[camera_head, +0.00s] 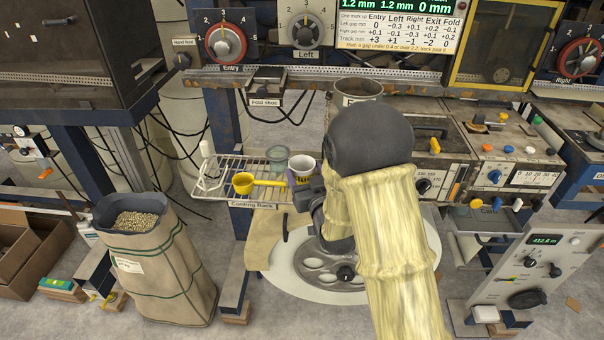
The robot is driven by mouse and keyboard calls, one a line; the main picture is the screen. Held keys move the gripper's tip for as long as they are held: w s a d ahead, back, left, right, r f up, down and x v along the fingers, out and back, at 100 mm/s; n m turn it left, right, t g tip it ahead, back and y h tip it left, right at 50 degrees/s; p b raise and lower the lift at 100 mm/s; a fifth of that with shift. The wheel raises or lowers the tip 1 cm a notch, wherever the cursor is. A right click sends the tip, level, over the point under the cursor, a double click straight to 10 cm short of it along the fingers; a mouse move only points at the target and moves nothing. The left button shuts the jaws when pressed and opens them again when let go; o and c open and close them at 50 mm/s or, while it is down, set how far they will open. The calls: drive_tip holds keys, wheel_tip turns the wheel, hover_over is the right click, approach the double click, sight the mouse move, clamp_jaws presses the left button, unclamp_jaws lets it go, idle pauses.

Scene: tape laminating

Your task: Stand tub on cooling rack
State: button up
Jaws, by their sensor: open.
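The cooling rack (222,166) is a white wire shelf left of centre, with a "Cooling Rack" label on its front edge. A small whitish tub (303,163) with a yellow mark shows upright at the rack's right end. I cannot tell whether its base rests on the wires. My gripper (302,186) is open, close beside the tub on its near right side. My arm covers much of the gripper and the space right of the tub.
A yellow scoop (244,183) with a long handle and a grey-green cup (277,153) are on the rack. A white upright holder (206,162) stands at its left end. A sack of pellets (167,262) stands on the floor. Blue frame posts flank the rack.

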drive_tip(key=shift+x, duration=1.1)
drive_tip(key=c, duration=0.7)
drive_tip(key=shift+r, duration=0.1)
wheel_tip(320, 180, up, 10)
drive_tip(key=shift+s+f, duration=0.1)
